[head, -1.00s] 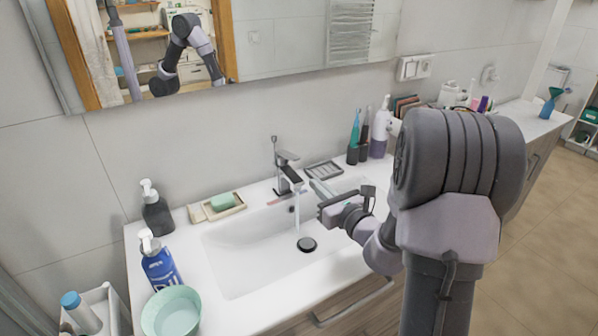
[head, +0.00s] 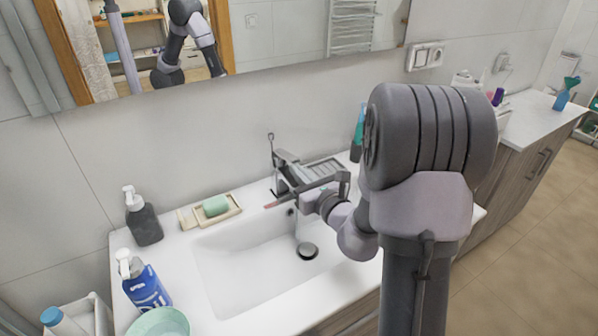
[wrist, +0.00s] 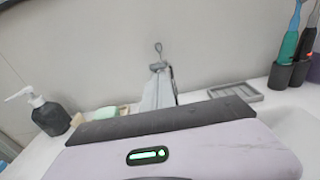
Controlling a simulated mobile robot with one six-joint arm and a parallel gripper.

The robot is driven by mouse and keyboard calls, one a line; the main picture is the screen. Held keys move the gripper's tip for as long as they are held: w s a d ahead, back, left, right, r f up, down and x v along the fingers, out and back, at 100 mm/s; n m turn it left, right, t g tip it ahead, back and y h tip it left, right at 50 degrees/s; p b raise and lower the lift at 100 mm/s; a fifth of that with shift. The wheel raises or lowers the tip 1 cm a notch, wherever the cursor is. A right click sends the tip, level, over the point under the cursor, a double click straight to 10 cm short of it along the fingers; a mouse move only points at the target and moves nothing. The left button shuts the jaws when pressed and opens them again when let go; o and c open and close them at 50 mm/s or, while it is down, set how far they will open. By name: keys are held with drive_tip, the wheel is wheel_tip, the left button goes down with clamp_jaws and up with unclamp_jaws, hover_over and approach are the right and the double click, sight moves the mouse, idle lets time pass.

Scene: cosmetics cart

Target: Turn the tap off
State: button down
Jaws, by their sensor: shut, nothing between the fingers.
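The chrome tap (head: 280,180) stands at the back edge of the white sink (head: 225,262), with its flat lever (head: 286,157) on top. A thin stream of water (head: 296,228) seems to fall from its spout towards the dark round drain (head: 307,251). My gripper (head: 298,188) is shut and empty, just in front of and right of the tap, at about spout height. It overlaps the tap in the head view, so I cannot tell whether they touch. In the wrist view the tap (wrist: 159,88) rises beyond my gripper's body, which hides its lower part.
A green soap bar (head: 216,206) in a dish and a dark pump bottle (head: 143,217) stand left of the tap. A grey ribbed tray (wrist: 236,91) and toothbrushes in dark holders (wrist: 288,75) stand to the right. A blue bottle (head: 145,287) stands at the front left.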

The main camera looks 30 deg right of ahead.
wheel_tip(320, 180, up, 3)
drive_tip(key=g+p, duration=0.1)
drive_tip(key=p, duration=0.5)
drive_tip(key=shift+w+f, duration=0.15)
drive_tip(key=shift+f, duration=0.05)
drive_tip(key=g+p, duration=0.1)
drive_tip(key=p, duration=0.2)
drive_tip(key=shift+w+r+p, duration=0.1)
drive_tip(key=shift+r+p, duration=0.25)
drive_tip(key=shift+w+r+p, duration=0.2)
drive_tip(key=shift+r+p, duration=0.05)
drive_tip(key=shift+p, duration=0.35)
drive_tip(key=shift+d, duration=0.1)
drive_tip(key=shift+w+r, duration=0.1)
